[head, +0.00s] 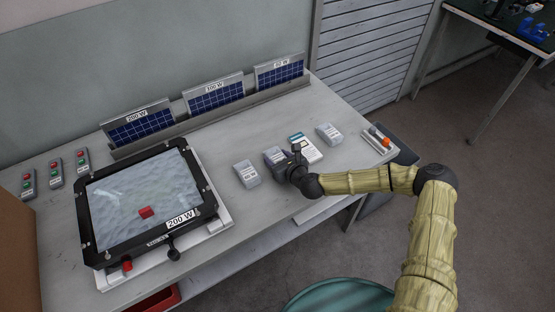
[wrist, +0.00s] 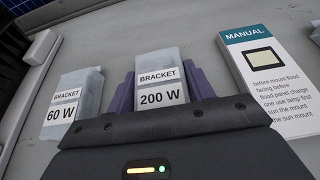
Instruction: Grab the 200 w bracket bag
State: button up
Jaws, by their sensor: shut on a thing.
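The 200 W bracket bag (wrist: 163,84) is a pale grey bag with a white label reading "BRACKET 200 W". In the wrist view it sits between the purple fingers of my gripper (wrist: 163,92), one on each side. In the head view my gripper (head: 282,160) is over the same bag (head: 272,154), in the row of bags on the table. My gripper is shut on the bag. Its lower part is hidden behind the gripper body. I cannot tell whether the bag still touches the table.
The 60 W bag (wrist: 72,103) is close on the left; the manual (wrist: 265,75) is close on the right. Another bag (head: 328,133) lies farther right. A framed 200 W floodlight housing (head: 205,213) fills the table's left. Solar panels (head: 215,96) stand at the back.

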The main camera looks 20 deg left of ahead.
aim_at(278, 157)
jog(key=shift+w+r, duration=0.1)
jog(key=shift+r, duration=0.5)
notch_tip(278, 157, up, 9)
jog(key=shift+f, duration=0.1)
dwell(0.4)
